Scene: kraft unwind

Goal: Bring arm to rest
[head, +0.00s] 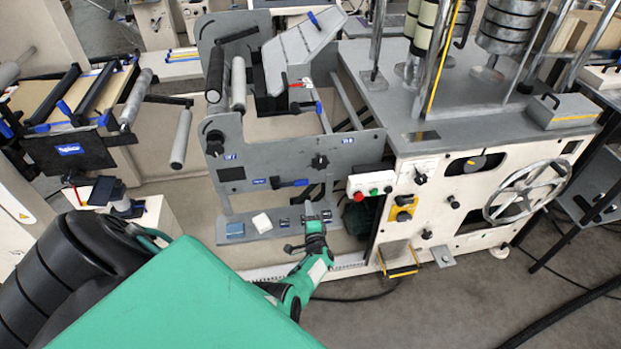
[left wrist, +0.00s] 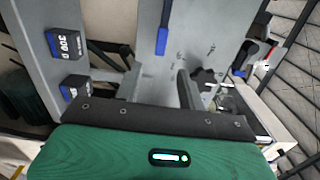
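My left gripper (head: 312,222) is over the low grey shelf (head: 268,234) at the foot of the grey machine frame. My right gripper is not in view.
The grey side plate (head: 290,155) with knobs and blue-handled levers rises behind the gripper. A cream cabinet with push buttons (head: 374,191) and a large handwheel (head: 527,192) stands right. Open floor (head: 440,310) lies in front, with dark cables.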

